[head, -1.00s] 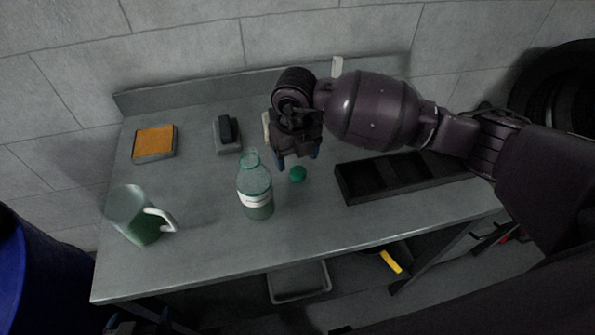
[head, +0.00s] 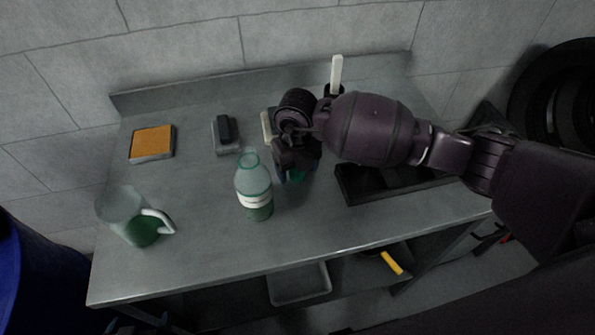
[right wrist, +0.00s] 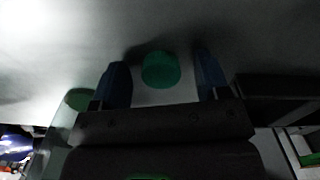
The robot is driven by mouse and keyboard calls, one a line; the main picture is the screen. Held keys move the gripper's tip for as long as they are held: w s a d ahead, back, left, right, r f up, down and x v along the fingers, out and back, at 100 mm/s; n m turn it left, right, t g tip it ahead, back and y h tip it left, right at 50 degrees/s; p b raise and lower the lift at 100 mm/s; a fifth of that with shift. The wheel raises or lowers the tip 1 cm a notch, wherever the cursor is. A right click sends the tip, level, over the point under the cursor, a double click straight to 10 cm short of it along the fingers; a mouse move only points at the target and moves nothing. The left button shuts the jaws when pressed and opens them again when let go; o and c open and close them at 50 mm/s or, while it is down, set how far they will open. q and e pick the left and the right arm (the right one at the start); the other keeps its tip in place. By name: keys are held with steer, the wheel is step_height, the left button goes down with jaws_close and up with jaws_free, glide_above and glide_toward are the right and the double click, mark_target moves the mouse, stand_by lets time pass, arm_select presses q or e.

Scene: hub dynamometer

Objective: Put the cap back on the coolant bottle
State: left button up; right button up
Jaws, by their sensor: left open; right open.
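The clear green coolant bottle (head: 254,192) with a white label stands upright and uncapped near the middle of the workbench. The green cap (head: 297,175) lies on the bench just right of it, partly hidden by my right gripper (head: 298,172). In the right wrist view the cap (right wrist: 161,70) sits between the two blue fingers of my open right gripper (right wrist: 162,78), with a gap on both sides. The bottle (right wrist: 64,125) is at the left there. My left gripper (head: 137,326) barely shows at the bottom left edge, below the bench, and is open.
A jug (head: 137,222) with green liquid stands left of the bottle. An orange-topped block (head: 152,142) and a dark-handled block (head: 227,134) lie behind. A black divided tray (head: 362,190) is right of the cap. The bench front (head: 200,262) is clear.

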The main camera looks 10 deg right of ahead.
steer(key=c, duration=1)
arm_select(q)
steer(key=shift+r, duration=0.1)
steer(key=shift+s+a+r+p, duration=0.15)
steer(key=shift+s+r+p, duration=0.15)
steer(key=shift+r+p, duration=0.75)
arm_select(e)
step_height(320, 180, up, 20)
arm_select(q)
steer(key=shift+f, duration=0.3)
